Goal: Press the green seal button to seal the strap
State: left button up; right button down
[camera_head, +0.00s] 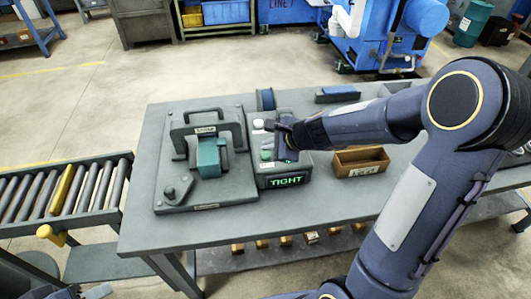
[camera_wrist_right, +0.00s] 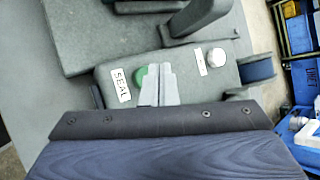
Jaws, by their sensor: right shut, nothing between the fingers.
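The green seal button (camera_head: 266,155) is on the grey control box (camera_head: 262,180), whose display reads TIGHT. In the right wrist view the button (camera_wrist_right: 139,88) lies beside the SEAL label (camera_wrist_right: 122,85), partly hidden by my fingers. My right gripper (camera_wrist_right: 161,72) is shut and empty, its tips over the box close beside the button; I cannot tell whether they touch it. The strap is not clearly visible. Part of what looks like my left gripper (camera_head: 97,291) shows at the bottom left edge, cut off.
A white button (camera_wrist_right: 217,57) is on the same box. A brown bin (camera_head: 361,161) stands to the right. A roller conveyor (camera_head: 65,190) is at the left.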

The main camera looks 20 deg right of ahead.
aim_at(269, 155)
jog(key=shift+f, duration=0.1)
dwell(0.3)
jog(key=shift+f+b, duration=0.3)
jog(key=shift+b, duration=0.15)
jog(key=shift+f+b, duration=0.55)
dwell(0.5)
jog(key=shift+r, duration=0.1)
dwell(0.5)
jog(key=shift+r+p, duration=0.85)
jog(key=shift+p, duration=0.1)
notch_tip(269, 155, up, 5)
jog(key=p, duration=0.5)
jog(key=shift+r, duration=0.1)
